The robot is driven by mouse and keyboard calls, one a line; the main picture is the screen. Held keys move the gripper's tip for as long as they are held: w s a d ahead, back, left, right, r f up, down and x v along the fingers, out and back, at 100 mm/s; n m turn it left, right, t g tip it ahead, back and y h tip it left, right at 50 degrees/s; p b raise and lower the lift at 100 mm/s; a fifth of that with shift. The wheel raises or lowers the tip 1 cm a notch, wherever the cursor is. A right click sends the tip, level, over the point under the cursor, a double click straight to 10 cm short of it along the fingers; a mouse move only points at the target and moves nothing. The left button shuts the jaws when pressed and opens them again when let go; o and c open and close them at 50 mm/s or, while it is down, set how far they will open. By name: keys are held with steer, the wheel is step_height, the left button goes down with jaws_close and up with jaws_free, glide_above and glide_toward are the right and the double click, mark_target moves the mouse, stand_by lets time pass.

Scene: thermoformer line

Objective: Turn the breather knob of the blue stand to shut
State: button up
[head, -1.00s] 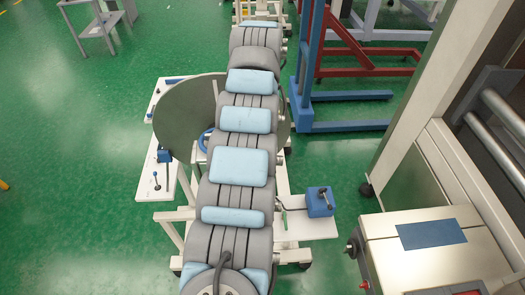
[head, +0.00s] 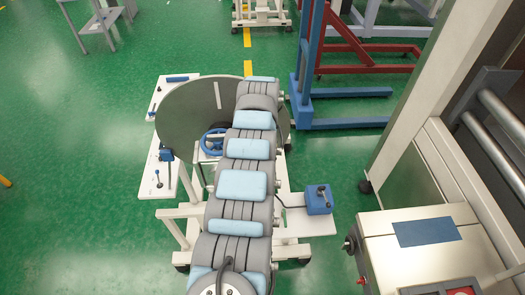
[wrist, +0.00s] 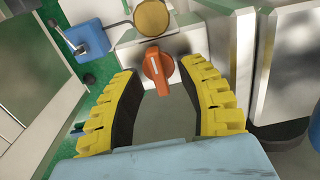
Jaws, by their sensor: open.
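In the wrist view an orange knob (wrist: 152,72) with a pale line on its face sits on a light panel (wrist: 125,50). The line runs roughly upright in the picture, a little tilted. My gripper (wrist: 158,76), with yellow-backed, dark-padded fingers, is open; its fingertips lie either side of the knob, with gaps visible. I cannot tell whether they are at the knob's depth. In the head view the stand has a pale frame (head: 180,212), a blue handwheel (head: 213,142) and a large grey disc (head: 180,112). My arm hides the gripper and knob there.
A round gold-coloured part (wrist: 153,17) is just above the knob. A blue box with a lever (wrist: 82,38) is to its left; a blue box (head: 318,200) stands on the stand's right shelf. A metal cabinet (head: 425,245) stands at right.

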jaws_close()
stand_by(0.3)
